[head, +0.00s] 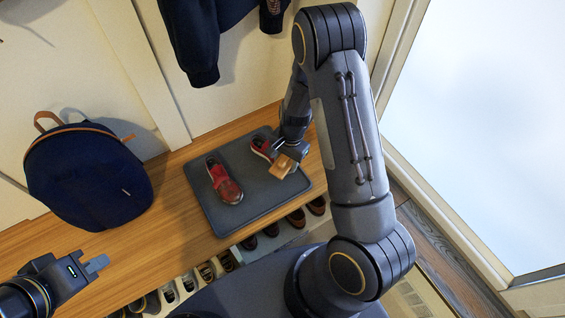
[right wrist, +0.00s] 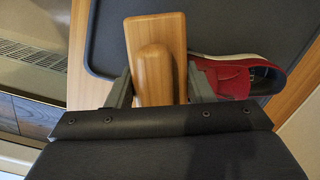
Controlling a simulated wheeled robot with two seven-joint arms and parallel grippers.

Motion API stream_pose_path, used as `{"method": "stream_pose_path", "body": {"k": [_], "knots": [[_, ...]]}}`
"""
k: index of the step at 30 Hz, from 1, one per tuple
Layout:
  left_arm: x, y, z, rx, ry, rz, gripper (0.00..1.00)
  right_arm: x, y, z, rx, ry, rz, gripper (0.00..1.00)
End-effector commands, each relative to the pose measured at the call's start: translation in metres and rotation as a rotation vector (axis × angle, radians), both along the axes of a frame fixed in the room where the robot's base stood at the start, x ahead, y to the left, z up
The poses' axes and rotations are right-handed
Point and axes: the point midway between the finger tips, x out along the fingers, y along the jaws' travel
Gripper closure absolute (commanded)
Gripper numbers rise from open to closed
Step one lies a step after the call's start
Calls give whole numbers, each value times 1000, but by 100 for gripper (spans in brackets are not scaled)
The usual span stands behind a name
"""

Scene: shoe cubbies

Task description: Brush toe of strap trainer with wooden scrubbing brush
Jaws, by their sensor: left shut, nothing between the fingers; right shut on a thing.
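Two red shoes stand on a dark grey tray (head: 213,213) on the wooden bench. The left shoe (head: 223,180) shows whole in the head view. The other shoe (head: 262,148) is partly hidden by my right gripper; in the right wrist view a red shoe (right wrist: 232,78) with a white sole lies just right of the brush. I cannot tell which is the strap trainer. My right gripper (head: 289,153) is shut on the wooden brush (head: 282,167), seen from above in the right wrist view (right wrist: 155,60). Its bristles are hidden. My left gripper (head: 97,265) is shut and empty over the bench's near left.
A navy backpack (head: 88,172) stands on the bench at left. Dark clothing (head: 197,50) hangs above the tray. Several shoes (head: 205,270) sit in cubbies below the bench's front edge. Bare bench (head: 150,240) lies between the backpack and the front edge.

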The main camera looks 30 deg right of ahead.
Motion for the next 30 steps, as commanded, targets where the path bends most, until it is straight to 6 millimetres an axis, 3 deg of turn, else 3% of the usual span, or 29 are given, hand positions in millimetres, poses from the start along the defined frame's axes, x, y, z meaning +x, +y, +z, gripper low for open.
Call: {"method": "stream_pose_path", "body": {"k": [5,30], "knots": [[0,0,0,0,0,0,100,0,-5,-1,-9,0,-7,89],[0,0,6,0,0,0,100,-12,41,-1,-5,0,-4,89]]}}
